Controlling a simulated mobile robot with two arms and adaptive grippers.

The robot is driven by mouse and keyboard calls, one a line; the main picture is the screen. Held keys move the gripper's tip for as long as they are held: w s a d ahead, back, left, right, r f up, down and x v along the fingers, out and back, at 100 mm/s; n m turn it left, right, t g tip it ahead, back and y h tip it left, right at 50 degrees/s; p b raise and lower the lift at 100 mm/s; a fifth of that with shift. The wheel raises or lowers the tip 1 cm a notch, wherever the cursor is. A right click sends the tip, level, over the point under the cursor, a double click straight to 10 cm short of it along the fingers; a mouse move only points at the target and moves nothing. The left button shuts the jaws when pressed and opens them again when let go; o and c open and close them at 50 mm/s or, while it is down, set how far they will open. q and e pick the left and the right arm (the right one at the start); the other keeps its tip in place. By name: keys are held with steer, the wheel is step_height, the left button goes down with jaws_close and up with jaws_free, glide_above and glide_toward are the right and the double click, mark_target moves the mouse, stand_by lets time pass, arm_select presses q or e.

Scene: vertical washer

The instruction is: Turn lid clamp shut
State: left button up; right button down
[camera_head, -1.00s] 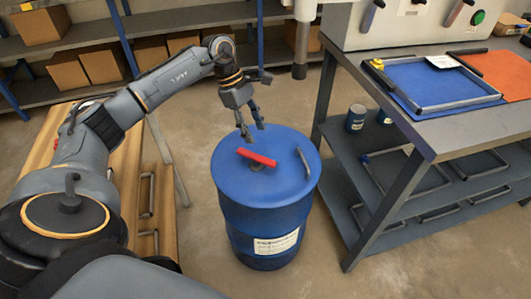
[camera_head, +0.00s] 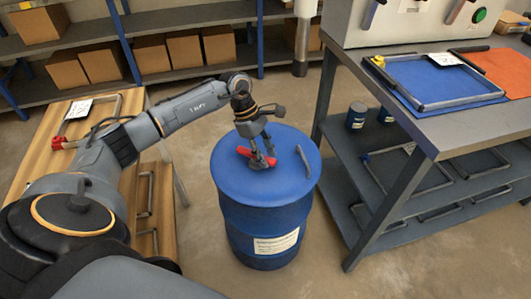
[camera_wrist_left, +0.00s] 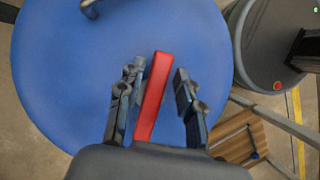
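The red lid clamp (camera_head: 246,154) is a bar on top of the blue drum lid (camera_head: 231,180). In the left wrist view the red clamp (camera_wrist_left: 153,97) lies lengthwise between the two fingers of my left gripper (camera_wrist_left: 156,100). The fingers are open, with a gap on the right side and the left finger close to the bar. In the head view my left gripper (camera_head: 262,160) points down at the clamp, with part of the bar hidden behind the fingers. My right gripper is not in view.
A grey handle (camera_head: 303,161) stands on the lid's right side. A metal workbench (camera_head: 460,125) with a blue tray is to the right. A wooden bench (camera_head: 130,195) with metal handles is to the left. Shelves with boxes (camera_head: 105,62) are behind.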

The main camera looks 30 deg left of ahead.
arm_select(q)
jaws_close()
steer(key=shift+w, duration=0.1)
steer(key=shift+n, duration=0.4)
steer(key=shift+w+a+r+n+t+p, duration=0.1)
steer(key=shift+w+n+t+p, duration=0.2)
steer(key=shift+n, duration=0.4)
steer(key=shift+w+a+n+t+y, duration=0.1)
steer(key=shift+n+t+y, duration=0.2)
steer(key=shift+n, duration=0.4)
steer(key=shift+w+a+n+t+y+p, duration=0.2)
steer(key=shift+n+t+p, duration=0.1)
steer(key=shift+n, duration=0.55)
steer(key=shift+w+a+n+t+y+p, duration=0.15)
steer(key=shift+n+t+p, duration=0.2)
steer(key=shift+n, duration=0.45)
steer(key=shift+w+a+n+t+y+p, duration=0.1)
steer(key=shift+w+n+t+y+p, duration=0.15)
steer(key=shift+n, duration=0.6)
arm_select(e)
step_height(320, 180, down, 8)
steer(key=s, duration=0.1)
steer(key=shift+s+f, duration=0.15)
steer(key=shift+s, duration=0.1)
